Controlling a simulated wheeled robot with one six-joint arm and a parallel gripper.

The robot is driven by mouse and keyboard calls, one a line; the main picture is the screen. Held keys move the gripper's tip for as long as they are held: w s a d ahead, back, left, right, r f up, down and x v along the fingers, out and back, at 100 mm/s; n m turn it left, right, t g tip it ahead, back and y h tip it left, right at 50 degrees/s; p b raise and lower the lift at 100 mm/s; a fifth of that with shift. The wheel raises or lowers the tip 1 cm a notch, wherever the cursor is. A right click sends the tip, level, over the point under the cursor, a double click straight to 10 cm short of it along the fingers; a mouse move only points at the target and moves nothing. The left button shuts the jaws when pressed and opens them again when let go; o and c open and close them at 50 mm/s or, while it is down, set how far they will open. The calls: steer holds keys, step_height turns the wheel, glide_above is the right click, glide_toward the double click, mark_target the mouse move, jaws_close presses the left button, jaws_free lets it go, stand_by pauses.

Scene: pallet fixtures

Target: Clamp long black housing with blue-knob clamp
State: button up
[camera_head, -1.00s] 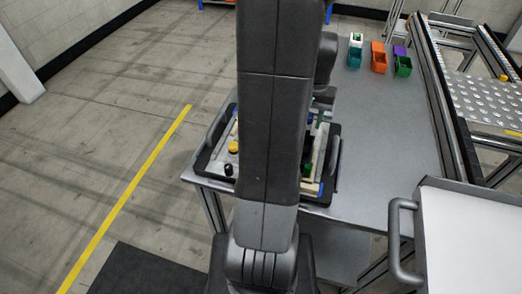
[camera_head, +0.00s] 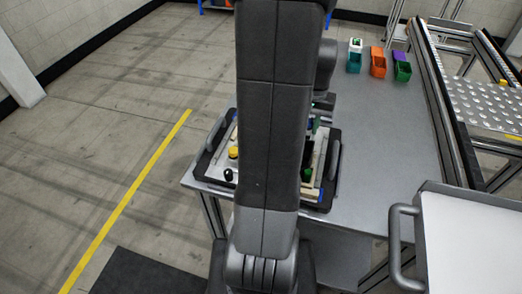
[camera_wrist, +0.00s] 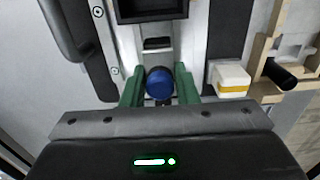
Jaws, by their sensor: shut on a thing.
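In the wrist view, the clamp's round blue knob (camera_wrist: 159,84) sits between the green fingers of my gripper (camera_wrist: 159,90). The fingers are shut on it, one at each side. The clamp's metal body (camera_wrist: 156,52) shows beyond the knob, in line with a black open-topped part (camera_wrist: 150,14) at the top edge, which may be the long black housing. That part is cut off by the frame, so I cannot tell whether the clamp presses on it. In the head view, my arm hides the gripper and the clamp.
The fixture tray (camera_head: 203,166) lies on the grey table (camera_head: 385,150). A white block with a yellow band (camera_wrist: 231,80) and a black cylinder (camera_wrist: 281,74) stand right of my gripper. A black handle (camera_wrist: 66,28) is at left. Coloured bins (camera_head: 378,62) stand at the table's back.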

steer(key=shift+s+a, duration=0.2)
steer(key=shift+s, duration=0.35)
steer(key=shift+s+a, duration=0.15)
steer(key=shift+s, duration=0.4)
steer(key=o, duration=0.8)
steer(key=shift+c, duration=0.2)
steer(key=shift+r, duration=0.1)
step_height(320, 180, up, 8)
steer(key=p, duration=0.6)
steer(key=shift+p, duration=0.4)
steer(key=shift+f, duration=0.2)
step_height(320, 180, down, 8)
steer(key=b, duration=0.7)
